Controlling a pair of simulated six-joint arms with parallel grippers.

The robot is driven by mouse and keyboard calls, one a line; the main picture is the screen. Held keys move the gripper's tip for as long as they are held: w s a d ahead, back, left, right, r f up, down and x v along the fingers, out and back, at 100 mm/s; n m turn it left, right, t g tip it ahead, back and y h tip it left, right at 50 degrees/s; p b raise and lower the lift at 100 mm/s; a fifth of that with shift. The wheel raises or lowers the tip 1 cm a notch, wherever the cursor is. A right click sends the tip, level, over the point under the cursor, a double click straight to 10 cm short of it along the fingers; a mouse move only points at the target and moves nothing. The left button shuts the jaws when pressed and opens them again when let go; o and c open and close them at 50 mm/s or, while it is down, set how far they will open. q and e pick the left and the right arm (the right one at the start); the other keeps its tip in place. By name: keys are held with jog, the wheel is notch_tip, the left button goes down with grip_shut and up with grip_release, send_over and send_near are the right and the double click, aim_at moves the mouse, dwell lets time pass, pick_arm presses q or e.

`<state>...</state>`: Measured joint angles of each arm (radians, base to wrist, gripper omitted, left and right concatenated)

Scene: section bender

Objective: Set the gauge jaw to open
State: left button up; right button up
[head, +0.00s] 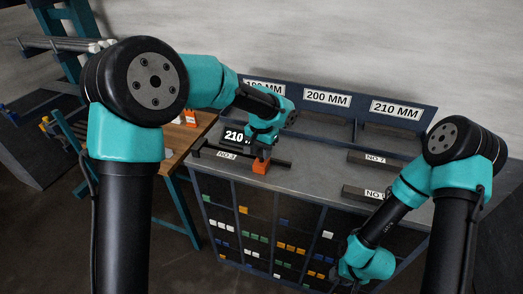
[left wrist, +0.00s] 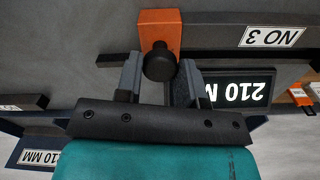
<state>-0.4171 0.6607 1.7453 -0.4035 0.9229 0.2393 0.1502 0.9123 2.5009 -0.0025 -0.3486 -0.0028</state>
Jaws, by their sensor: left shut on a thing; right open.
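The gauge jaw is an orange block (head: 261,167) on a dark rail (head: 282,163) on the bench top. In the left wrist view the orange block (left wrist: 160,28) carries a black round knob (left wrist: 159,65). My left gripper (head: 262,154) is over the block from above. In the left wrist view its two fingers (left wrist: 158,78) stand on either side of the knob, shut on the jaw's knob. A black display (head: 236,135) beside the rail reads 210; it also shows in the left wrist view (left wrist: 242,88). My right gripper (head: 345,274) is low at the bench front, its fingertips hard to make out.
A bar labelled NO 3 (head: 227,156) lies by the rail. Bars NO 7 (head: 376,159) and NO 8 (head: 368,193) lie to the right. Bins marked 200 MM (head: 327,98) and 210 MM (head: 397,108) stand at the back. The bench middle is clear.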

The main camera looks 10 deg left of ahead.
pick_arm(q)
grip_shut()
jog(key=shift+s+d, duration=0.2)
jog(key=shift+d, duration=0.65)
jog(key=shift+s+d, duration=0.2)
jog(key=shift+d, duration=0.7)
jog(key=shift+s+d, duration=0.2)
jog(key=shift+d, duration=0.65)
jog(key=o, duration=1)
grip_release()
jog(key=shift+d, duration=0.15)
jog(key=shift+r, duration=0.4)
notch_tip(320, 180, up, 17)
jog(key=shift+f, duration=0.2)
